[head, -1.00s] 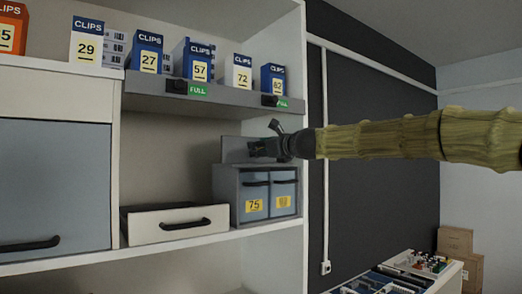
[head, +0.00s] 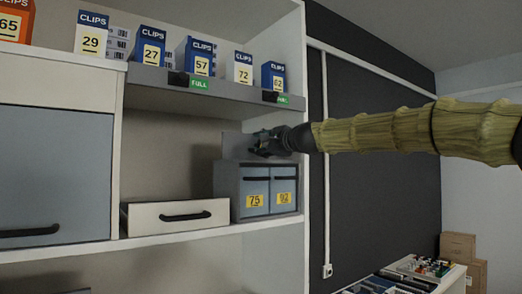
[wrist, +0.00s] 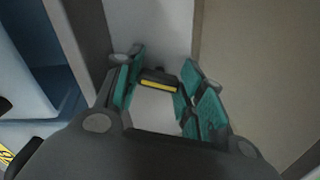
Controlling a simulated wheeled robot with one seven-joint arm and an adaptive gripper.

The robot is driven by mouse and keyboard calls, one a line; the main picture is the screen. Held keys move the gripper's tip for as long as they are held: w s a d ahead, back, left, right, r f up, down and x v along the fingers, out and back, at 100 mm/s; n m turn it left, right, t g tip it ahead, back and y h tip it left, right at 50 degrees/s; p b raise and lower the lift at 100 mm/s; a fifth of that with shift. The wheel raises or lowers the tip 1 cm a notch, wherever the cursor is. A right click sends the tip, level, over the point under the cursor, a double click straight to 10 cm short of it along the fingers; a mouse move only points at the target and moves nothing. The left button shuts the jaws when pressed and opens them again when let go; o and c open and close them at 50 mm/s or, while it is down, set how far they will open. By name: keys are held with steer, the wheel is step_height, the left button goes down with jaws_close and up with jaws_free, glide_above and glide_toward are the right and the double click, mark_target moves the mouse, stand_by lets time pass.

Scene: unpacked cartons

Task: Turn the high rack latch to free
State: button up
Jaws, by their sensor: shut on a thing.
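The latch shows in the wrist view as a small dark bar with a yellow stripe (wrist: 158,84), between my finger pads. It sits in front of a pale grey plate (wrist: 150,28). My gripper (wrist: 160,72) is shut on it, with a teal pad at each side. In the head view my gripper (head: 262,143) reaches in from the right, in front of the grey upright plate (head: 234,146) above the small two-drawer unit. There the gripper hides the latch, and I cannot read its setting.
The grey two-drawer unit (head: 226,190) stands just below my gripper. A ledge (head: 150,82) above carries several CLIPS boxes, with black knobs and green FULL labels on its front. The cabinet's right side wall (head: 302,220) is close to my wrist. A white drawer (head: 150,224) lies left.

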steer(key=shift+f+n+b, duration=0.15)
steer(key=shift+n+b, duration=0.75)
steer(key=shift+n, duration=1)
steer(key=o, duration=1)
